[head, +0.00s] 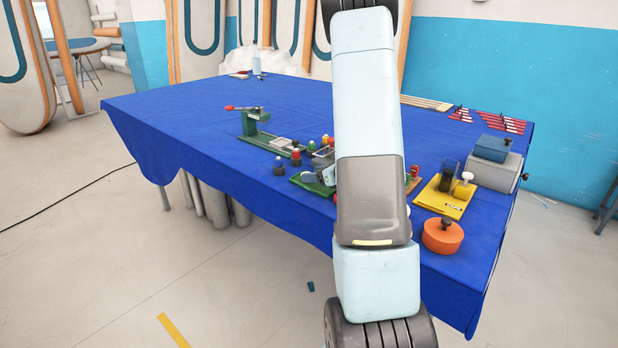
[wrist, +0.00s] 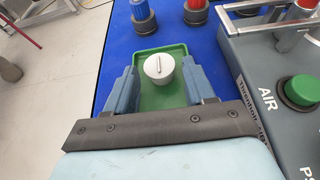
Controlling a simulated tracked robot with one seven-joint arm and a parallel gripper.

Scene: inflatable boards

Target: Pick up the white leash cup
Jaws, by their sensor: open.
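The white leash cup (wrist: 159,68) is a small round white piece with a slotted bar across its top. It sits in a green tray (wrist: 163,101) in the wrist view. My gripper (wrist: 158,78) is open, with one blue-grey finger on each side of the cup. Gaps show between the fingers and the cup, so they look apart from it. In the head view my arm hides the cup, and only part of my gripper (head: 322,178) shows beside the arm, low over the table.
A grey box with a green button (wrist: 301,90) and a metal handle stands close on the right in the wrist view. Blue-topped (wrist: 143,14) and red-topped (wrist: 194,11) fittings stand beyond the tray. The blue tablecloth (head: 190,115) is largely clear on the left in the head view.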

